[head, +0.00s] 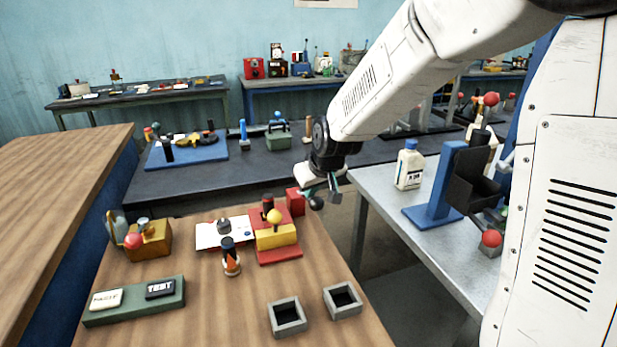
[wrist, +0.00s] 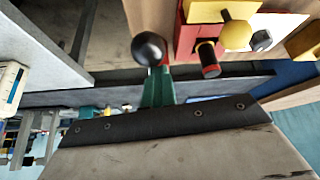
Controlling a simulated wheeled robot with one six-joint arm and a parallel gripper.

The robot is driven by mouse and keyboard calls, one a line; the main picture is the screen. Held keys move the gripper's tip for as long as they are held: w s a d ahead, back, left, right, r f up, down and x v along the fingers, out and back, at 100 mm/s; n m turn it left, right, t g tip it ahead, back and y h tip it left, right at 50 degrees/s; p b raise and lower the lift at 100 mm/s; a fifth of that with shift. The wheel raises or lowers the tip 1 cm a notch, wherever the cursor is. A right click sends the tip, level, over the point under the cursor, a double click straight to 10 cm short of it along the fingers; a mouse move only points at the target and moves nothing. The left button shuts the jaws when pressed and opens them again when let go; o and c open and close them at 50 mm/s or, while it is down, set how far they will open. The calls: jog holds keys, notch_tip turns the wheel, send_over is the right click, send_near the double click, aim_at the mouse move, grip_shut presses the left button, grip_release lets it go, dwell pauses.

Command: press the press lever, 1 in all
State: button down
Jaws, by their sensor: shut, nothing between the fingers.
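My gripper (head: 333,190) hangs beyond the far right corner of the wooden table. Its teal fingers also show in the wrist view (wrist: 158,88), shut and empty. A black ball knob (head: 316,202) is close beside the fingertips; the wrist view shows this knob (wrist: 149,48) just ahead of them. I cannot tell if they touch, and its mounting is mostly hidden. The red-and-yellow device (head: 277,238) with a yellow ball stands near that corner. A blue press-like stand (head: 437,200) with a black head and red balls is on the grey table, apart from my gripper. Which lever is the press lever is unclear.
A white bottle (head: 409,166) stands on the grey table (head: 385,187). A gap separates the tables.

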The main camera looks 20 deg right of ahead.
aim_at(317, 202)
jog(key=f, duration=0.1)
jog(key=s+f, duration=0.2)
jog(key=shift+d, duration=0.25)
jog(key=shift+s+a+f, duration=0.1)
jog(key=shift+s+f, duration=0.2)
jog(key=shift+f, duration=0.3)
jog(key=shift+s+f, duration=0.3)
jog(key=shift+f, duration=0.25)
jog(key=w+r, duration=0.4)
jog(key=r, duration=0.1)
jog(key=s+r, duration=0.3)
jog(key=s, duration=0.6)
jog(key=shift+s+r, duration=0.2)
jog(key=shift+a, duration=0.1)
